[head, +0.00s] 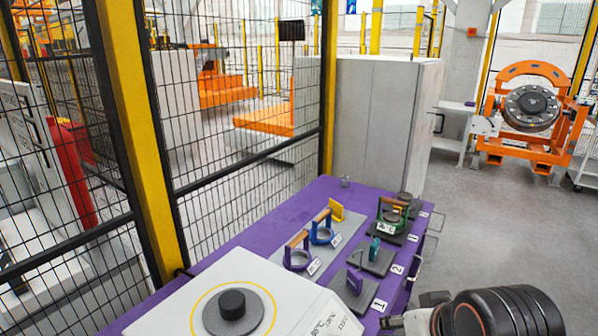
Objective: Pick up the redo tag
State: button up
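No tag with readable "redo" wording shows in the head view, so I cannot tell for sure which piece it is. A small yellow upright piece (337,210) stands on a grey mat on the purple table (262,232), near its far end. A teal piece (375,250) and a purple piece (354,281) stand on dark plates along the table's right side. My gripper (412,312) is partly in view at the bottom right, beside the table's near right edge and apart from these pieces. Its fingers are too unclear to judge open or shut.
A white device with a round dark platform (232,308) fills the near end. Mesh fence borders the left; open floor (470,220) lies right.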

aim_at(354, 282)
jog(key=i+l+u, duration=0.15)
jog(key=l, duration=0.3)
jog(key=i+l+u, duration=0.2)
jog(key=l, duration=0.3)
jog(key=l+u, duration=0.15)
jog(key=l, duration=0.3)
jog(key=i+l+u, duration=0.15)
jog(key=l, duration=0.35)
